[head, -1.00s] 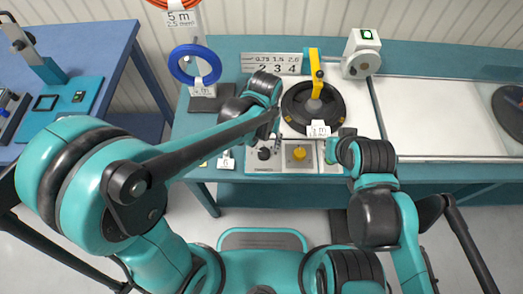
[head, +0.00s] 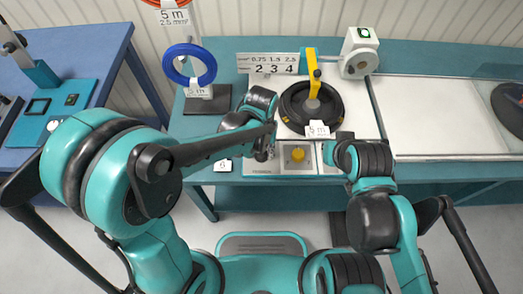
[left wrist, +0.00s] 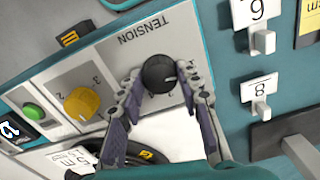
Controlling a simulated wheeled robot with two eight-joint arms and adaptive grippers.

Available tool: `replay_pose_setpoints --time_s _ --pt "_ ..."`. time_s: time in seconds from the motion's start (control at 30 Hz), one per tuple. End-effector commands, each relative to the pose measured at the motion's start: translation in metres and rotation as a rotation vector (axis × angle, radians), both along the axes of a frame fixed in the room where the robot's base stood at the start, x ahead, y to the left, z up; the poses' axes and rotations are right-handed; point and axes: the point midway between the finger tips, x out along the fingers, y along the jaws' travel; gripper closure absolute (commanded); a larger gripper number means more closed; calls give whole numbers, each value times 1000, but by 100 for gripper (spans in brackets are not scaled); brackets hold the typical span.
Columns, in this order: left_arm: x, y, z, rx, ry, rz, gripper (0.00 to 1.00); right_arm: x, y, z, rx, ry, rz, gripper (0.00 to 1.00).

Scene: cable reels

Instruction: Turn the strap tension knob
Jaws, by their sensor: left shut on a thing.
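The black tension knob (left wrist: 160,74) sits on the grey panel beside the word TENSION in the left wrist view. My left gripper (left wrist: 160,82) has its two fingers on either side of the knob and is shut on it. In the head view the left gripper (head: 262,150) is over the left end of the panel and hides the knob. My right gripper (head: 335,150) is near the right end of the panel; its fingers are hidden, so its state does not show.
A yellow knob (left wrist: 82,103) and a green button (left wrist: 34,111) share the panel. A black reel (head: 312,108) lies behind it under a yellow arm (head: 309,66). A blue ring (head: 189,64) hangs on a stand at left. Tags numbered 6 (left wrist: 260,10) and 8 (left wrist: 261,86) stand beside the panel.

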Motion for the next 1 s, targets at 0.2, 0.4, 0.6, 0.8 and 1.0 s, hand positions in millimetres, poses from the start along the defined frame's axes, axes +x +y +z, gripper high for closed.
replay_pose_setpoints --time_s 0.2,0.4,0.6,0.8,1.0 --pt "0 0 0 0 0 -27 94 0 0 0 0 0 0 100" --pt "0 0 0 0 0 -118 94 0 0 0 0 0 0 100" --pt "0 0 0 0 0 -279 94 0 0 0 0 0 0 100" --pt "0 0 0 0 0 -469 94 0 0 1 0 0 0 100" --pt "0 0 0 0 0 -659 94 0 0 1 0 0 0 100"
